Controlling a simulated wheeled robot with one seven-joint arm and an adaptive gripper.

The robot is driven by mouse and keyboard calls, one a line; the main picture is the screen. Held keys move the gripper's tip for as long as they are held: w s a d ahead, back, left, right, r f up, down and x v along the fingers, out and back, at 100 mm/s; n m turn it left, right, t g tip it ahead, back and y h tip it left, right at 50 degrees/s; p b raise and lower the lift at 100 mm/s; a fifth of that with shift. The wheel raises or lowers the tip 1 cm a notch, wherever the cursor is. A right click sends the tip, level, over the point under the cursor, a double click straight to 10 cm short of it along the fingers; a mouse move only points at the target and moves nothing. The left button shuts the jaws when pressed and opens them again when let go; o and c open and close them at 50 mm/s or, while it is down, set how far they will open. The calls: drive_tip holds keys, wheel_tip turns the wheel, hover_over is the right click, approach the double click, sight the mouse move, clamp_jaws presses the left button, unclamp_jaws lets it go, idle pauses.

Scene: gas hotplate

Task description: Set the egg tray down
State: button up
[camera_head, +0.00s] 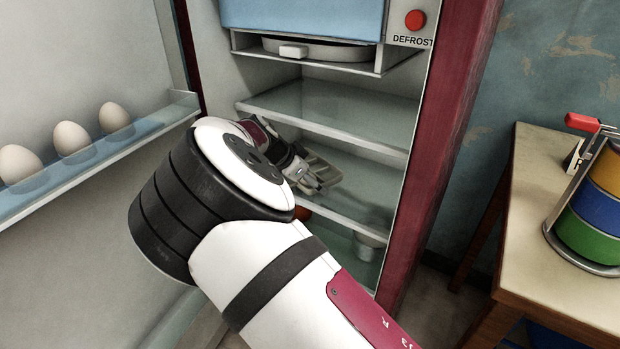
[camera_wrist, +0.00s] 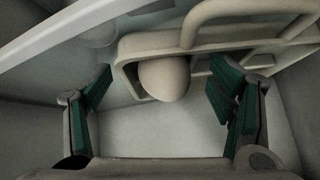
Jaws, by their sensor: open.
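The egg tray (camera_wrist: 215,48) is beige with a raised handle loop. It holds a pale egg (camera_wrist: 165,78) in the wrist view. In the head view a small part of the tray (camera_head: 324,174) shows just past my gripper, at the fridge's middle glass shelf. My gripper (camera_wrist: 160,84) is open, its two green-padded fingers apart on either side of the egg and the tray's near end. I cannot tell whether a finger touches the tray. In the head view my gripper (camera_head: 306,182) is inside the fridge, and my arm hides part of the shelf.
The upper glass shelf (camera_head: 330,115) is close above my gripper. Below, a metal cup (camera_head: 366,247) and a red round thing (camera_head: 303,213), partly hidden, stand in the fridge. The open door's rack (camera_head: 90,160) holds eggs at left. A table (camera_head: 535,190) bears coloured canisters at right.

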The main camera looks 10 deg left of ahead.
drive_tip(key=p+v, duration=0.3)
drive_tip(key=v, duration=0.8)
drive_tip(key=shift+s+r+p, duration=0.2)
drive_tip(key=shift+r+p, duration=0.15)
drive_tip(key=shift+a, duration=0.15)
